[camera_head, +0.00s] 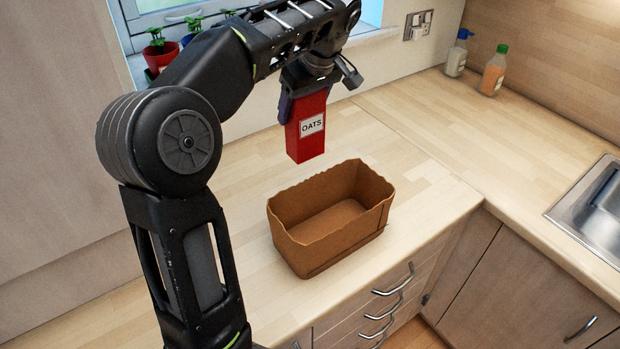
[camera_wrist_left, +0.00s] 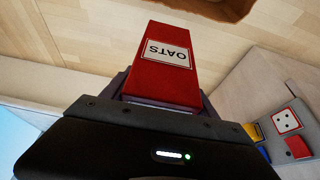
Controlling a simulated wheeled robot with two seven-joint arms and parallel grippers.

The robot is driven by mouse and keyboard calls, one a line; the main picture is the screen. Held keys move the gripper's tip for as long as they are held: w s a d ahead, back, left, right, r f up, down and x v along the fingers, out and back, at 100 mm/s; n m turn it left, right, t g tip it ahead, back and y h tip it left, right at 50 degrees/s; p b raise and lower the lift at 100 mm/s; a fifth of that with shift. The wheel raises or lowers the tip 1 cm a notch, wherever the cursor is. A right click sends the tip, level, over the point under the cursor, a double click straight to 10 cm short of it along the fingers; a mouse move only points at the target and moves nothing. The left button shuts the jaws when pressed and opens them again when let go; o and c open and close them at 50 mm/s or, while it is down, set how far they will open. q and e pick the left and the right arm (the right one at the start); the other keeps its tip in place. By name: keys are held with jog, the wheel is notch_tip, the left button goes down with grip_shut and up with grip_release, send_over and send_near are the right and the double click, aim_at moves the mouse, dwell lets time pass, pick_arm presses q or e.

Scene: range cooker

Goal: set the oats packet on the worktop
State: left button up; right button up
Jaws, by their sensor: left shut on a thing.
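The red oats packet (camera_head: 309,128) with a white OATS label hangs upright from my left gripper (camera_head: 304,88), which is shut on its upper end. The packet is above the worktop (camera_head: 420,120), behind the brown open box in the head view. In the left wrist view the packet (camera_wrist_left: 164,65) points away from the gripper (camera_wrist_left: 160,100), its label upside down. My right gripper is not in view.
The open brown box (camera_head: 312,249) stands empty on the worktop near its front edge. Two bottles (camera_head: 493,72) stand in the far corner and a sink (camera_head: 595,210) is at the right. Potted plants (camera_head: 160,52) are on the windowsill. Worktop around the box is clear.

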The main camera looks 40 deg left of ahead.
aim_at(303, 152)
pick_arm(q)
notch_tip(303, 152, down, 9)
jog(key=b, duration=0.7)
notch_tip(303, 152, down, 2)
jog(key=shift+f+p, duration=0.1)
jog(key=shift+p, duration=0.3)
jog(key=shift+f, duration=0.55)
notch_tip(303, 152, down, 4)
jog(key=shift+f, duration=0.25)
